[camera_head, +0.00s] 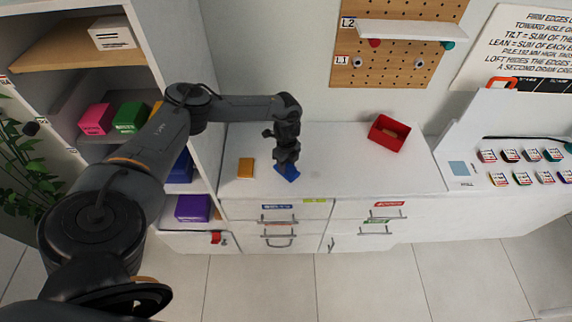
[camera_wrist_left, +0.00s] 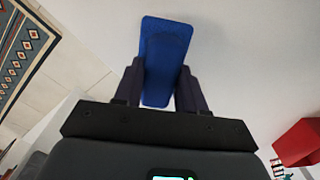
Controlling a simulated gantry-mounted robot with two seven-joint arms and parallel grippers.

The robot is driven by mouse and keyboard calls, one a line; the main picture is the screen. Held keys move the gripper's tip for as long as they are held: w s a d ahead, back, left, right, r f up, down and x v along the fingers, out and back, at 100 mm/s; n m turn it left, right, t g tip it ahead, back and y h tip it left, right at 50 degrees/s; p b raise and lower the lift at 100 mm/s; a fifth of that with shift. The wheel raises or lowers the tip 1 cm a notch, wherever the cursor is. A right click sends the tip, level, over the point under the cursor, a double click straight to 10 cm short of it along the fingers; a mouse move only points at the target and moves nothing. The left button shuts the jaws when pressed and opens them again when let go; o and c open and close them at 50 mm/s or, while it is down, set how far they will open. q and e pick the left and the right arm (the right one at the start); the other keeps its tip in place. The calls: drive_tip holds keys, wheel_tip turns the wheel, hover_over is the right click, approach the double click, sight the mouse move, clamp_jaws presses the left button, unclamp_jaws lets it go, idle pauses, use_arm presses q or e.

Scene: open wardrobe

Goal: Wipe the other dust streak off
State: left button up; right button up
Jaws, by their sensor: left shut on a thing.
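My left gripper (camera_head: 287,164) points down over the white counter top (camera_head: 345,165), near its front edge. It is shut on a blue pad (camera_head: 287,172), which is at or just above the counter; I cannot tell if it touches. In the left wrist view the blue pad (camera_wrist_left: 164,60) sits between the two dark fingers (camera_wrist_left: 158,88) and extends beyond them. I can make out no clear dust streak on the counter in either view. My right gripper is not in view.
A yellow-orange block (camera_head: 246,168) lies left of the gripper. A red open bin (camera_head: 389,134) stands to the right, with clear counter between. The shelf unit (camera_head: 205,95) rises at the left. A pegboard (camera_head: 400,45) hangs behind. Small yellow-green marks (camera_head: 314,201) lie at the front edge.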

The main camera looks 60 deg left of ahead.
use_arm(q)
drive_tip(key=shift+s+r+p, duration=0.2)
drive_tip(key=shift+r+p, duration=0.55)
drive_tip(key=shift+r, duration=0.2)
wheel_tip(320, 180, up, 2)
drive_tip(key=shift+r+p, duration=0.25)
drive_tip(key=shift+p, duration=1)
